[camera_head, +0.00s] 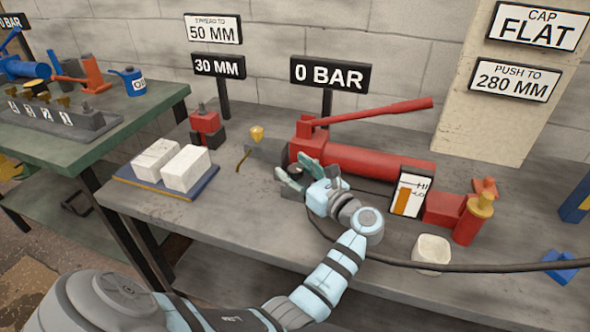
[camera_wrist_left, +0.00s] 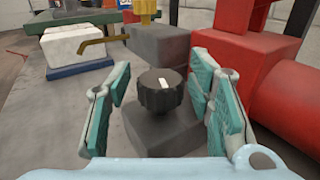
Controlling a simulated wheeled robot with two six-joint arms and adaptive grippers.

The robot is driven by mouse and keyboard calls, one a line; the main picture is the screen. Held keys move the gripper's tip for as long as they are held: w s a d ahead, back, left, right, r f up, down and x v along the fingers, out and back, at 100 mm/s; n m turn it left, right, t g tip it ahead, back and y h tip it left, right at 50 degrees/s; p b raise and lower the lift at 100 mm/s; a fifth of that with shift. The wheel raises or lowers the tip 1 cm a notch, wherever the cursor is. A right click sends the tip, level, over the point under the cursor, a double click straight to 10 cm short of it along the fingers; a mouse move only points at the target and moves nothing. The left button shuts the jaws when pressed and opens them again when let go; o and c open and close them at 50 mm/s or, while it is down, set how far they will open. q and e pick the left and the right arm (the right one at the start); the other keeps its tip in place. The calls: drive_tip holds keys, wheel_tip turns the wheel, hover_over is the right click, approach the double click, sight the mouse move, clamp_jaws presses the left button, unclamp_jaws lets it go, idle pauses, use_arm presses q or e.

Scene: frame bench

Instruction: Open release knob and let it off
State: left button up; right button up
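The release knob (camera_wrist_left: 160,91) is a black ribbed knob with a white mark on top, on a grey block (camera_wrist_left: 165,133). In the left wrist view it stands between the two teal-padded fingers of my left gripper (camera_wrist_left: 158,100), with a gap on each side. In the head view my left gripper (camera_head: 296,180) is at the left end of the red hand pump (camera_head: 365,163) and partly hides the knob. The "0 BAR" sign (camera_head: 330,74) stands behind the pump. My right gripper is not in view.
Two white blocks (camera_head: 185,168) sit on a blue tray to the left. A brass tap (camera_head: 257,134) stands close beyond the knob. A black hose (camera_head: 470,266) runs along the front right, near a white cup (camera_head: 432,251). A gauge card (camera_head: 409,193) stands before the pump.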

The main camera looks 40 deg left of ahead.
sight(295, 168)
use_arm(q)
wheel_tip(295, 168, up, 10)
idle(0.6)
